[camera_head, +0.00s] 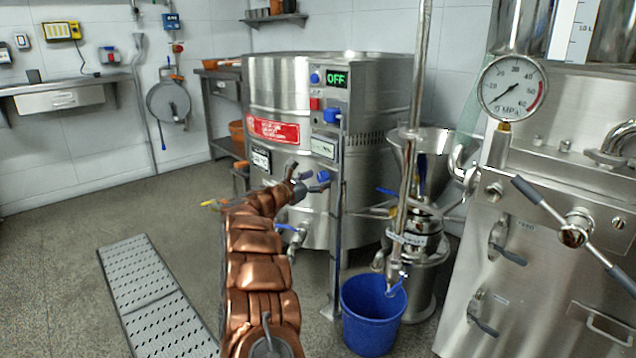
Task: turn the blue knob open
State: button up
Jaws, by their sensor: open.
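The lower knob is just right of the fingers. I cannot tell whether they touch it. The upper knob is clear of my gripper, above it and to the right.
A thin steel post (336,230) stands in front of the vessel, close right of my gripper. A blue bucket (371,318) stands under the funnel mill (425,235). A steel machine with a pressure gauge (513,88) fills the right. The floor at left is open around a metal grate (150,295).

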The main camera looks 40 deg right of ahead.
jog(key=shift+d, duration=0.35)
jog(key=shift+c, duration=0.3)
jog(key=c, duration=1.1)
